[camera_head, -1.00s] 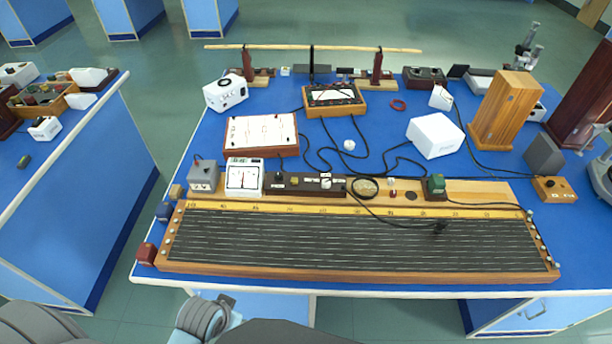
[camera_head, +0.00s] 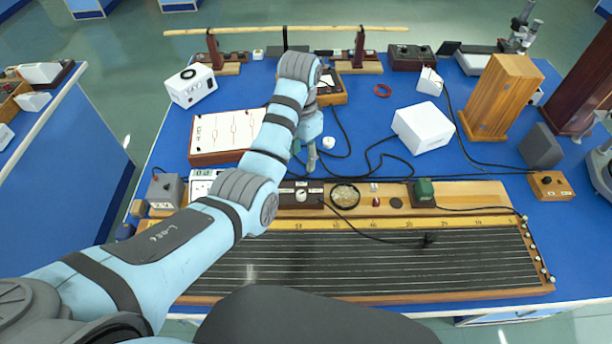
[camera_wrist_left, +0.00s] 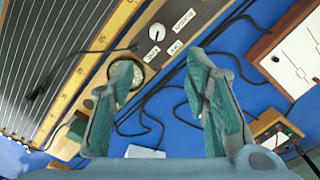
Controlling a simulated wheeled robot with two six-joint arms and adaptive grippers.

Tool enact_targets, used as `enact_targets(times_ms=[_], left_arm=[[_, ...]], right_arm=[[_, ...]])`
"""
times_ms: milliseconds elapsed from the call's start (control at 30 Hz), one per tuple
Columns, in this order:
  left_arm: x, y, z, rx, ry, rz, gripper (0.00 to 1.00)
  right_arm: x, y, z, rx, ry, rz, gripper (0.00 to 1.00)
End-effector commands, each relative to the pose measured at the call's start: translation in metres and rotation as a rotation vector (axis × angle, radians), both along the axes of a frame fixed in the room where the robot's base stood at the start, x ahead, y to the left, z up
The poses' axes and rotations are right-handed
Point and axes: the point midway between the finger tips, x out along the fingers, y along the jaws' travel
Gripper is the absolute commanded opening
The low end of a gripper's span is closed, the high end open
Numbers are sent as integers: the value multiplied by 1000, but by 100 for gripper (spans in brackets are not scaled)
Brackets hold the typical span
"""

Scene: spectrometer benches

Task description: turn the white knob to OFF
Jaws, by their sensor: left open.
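The white knob (camera_head: 302,195) sits on a dark control box (camera_head: 288,199) along the back edge of the long wooden board. It also shows in the left wrist view (camera_wrist_left: 157,32), with small white labels (camera_wrist_left: 176,47) around it whose words I cannot read surely. I cannot tell which label the knob points at. My left gripper (camera_head: 311,158) reaches over the bench just behind the knob, pointing down. In the left wrist view my left gripper (camera_wrist_left: 160,78) has its fingers wide apart with nothing between them, and the knob lies beyond the fingertips. My right gripper is not in view.
The long wire board (camera_head: 360,262) fills the front of the bench. A round glass-topped dial (camera_head: 345,195) and a green block (camera_head: 423,191) stand right of the knob. Black cables (camera_head: 388,150) run behind. A white box (camera_head: 422,128) stands back right.

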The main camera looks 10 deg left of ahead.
Motion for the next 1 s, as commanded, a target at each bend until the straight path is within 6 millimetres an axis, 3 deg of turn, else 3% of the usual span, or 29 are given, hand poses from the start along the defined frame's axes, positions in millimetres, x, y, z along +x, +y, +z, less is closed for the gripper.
enact_targets(times_ms=[167,433,633,800,1000], left_arm=[[0,-1,-14,3,8,-9,43],[-1,-1,-80,1,6,-7,43],[-1,-1,-124,1,5,-7,43],[-1,-1,-140,1,3,-6,43],[-1,-1,-141,1,2,-6,43]], right_arm=[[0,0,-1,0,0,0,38],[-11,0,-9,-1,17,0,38],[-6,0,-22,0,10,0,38],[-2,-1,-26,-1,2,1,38],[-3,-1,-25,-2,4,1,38]])
